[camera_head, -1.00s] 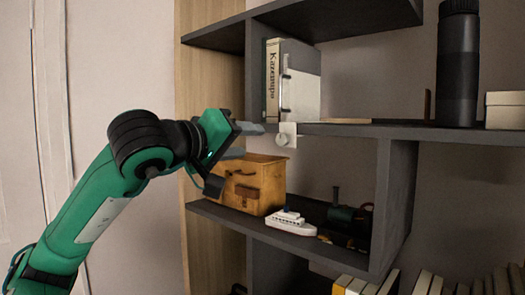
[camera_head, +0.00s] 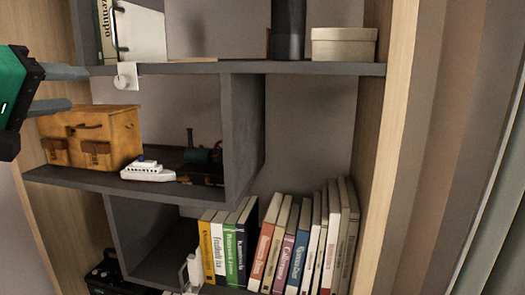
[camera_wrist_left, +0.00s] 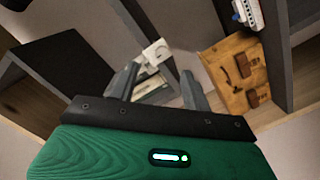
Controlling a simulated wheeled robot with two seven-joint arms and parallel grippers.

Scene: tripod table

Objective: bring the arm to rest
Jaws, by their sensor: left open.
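My left gripper (camera_head: 62,89) comes in at the left edge of the head view, green with a dark front and two grey fingers. The fingers are spread apart with nothing between them. In the left wrist view my left gripper (camera_wrist_left: 160,88) also shows its two fingers apart. The gripper is in front of the shelf (camera_head: 200,69), near the left end of its upper board. The rest of the left arm is outside the head view. My right gripper is in neither view.
A wooden box (camera_head: 125,137) and a white toy ship (camera_head: 148,171) stand on the middle board. A small white block with a knob (camera_head: 126,76) hangs at the upper board's edge. Several books (camera_head: 290,240) stand lower right.

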